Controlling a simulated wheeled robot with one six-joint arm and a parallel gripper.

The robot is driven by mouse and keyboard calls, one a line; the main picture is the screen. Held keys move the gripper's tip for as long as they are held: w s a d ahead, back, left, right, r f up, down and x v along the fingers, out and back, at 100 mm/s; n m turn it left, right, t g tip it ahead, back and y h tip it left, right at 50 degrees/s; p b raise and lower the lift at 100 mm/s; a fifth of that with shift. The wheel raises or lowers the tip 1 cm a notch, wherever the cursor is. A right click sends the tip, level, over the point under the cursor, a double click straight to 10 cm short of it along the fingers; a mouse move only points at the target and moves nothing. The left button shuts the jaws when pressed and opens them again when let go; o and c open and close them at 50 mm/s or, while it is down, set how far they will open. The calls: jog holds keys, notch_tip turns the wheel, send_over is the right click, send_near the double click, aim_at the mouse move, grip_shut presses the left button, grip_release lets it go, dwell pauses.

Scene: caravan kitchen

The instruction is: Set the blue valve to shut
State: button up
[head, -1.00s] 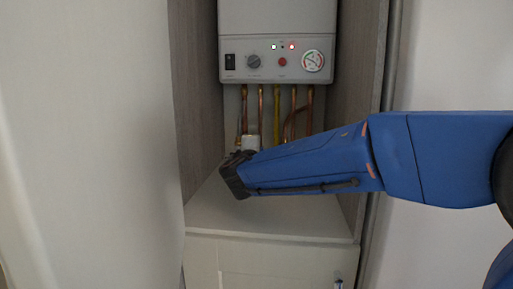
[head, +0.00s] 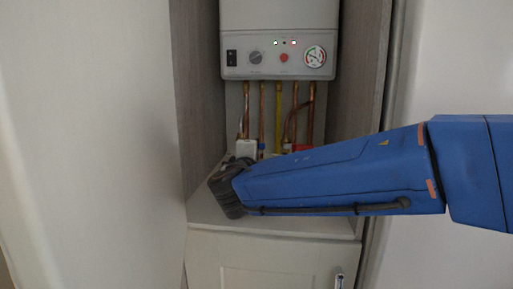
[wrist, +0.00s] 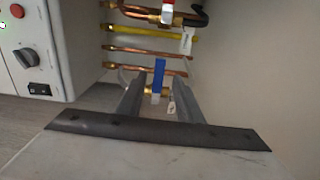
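The blue valve lever (wrist: 159,75) shows in the wrist view, on a brass fitting (wrist: 155,93) of the pipe nearest my gripper. In that view the lever looks crosswise to its pipe. My gripper (wrist: 157,88) is open, with one finger to each side of the lever in the picture; I cannot tell whether either touches it. In the head view my gripper (head: 227,192) is low in the cupboard, and only a small blue bit (head: 262,147) shows above my arm. The rest of the valve is hidden there.
The grey boiler (head: 278,50) hangs above several copper pipes and a yellow pipe (head: 278,105). A red valve handle (wrist: 167,12) and white tags (wrist: 187,42) are close by. A white box (head: 246,149) is beside the pipes. Cupboard walls (head: 355,75) enclose both sides.

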jog(key=s+a, duration=0.1)
jog(key=s, duration=0.7)
jog(key=shift+a, duration=0.3)
jog(key=shift+s, duration=0.1)
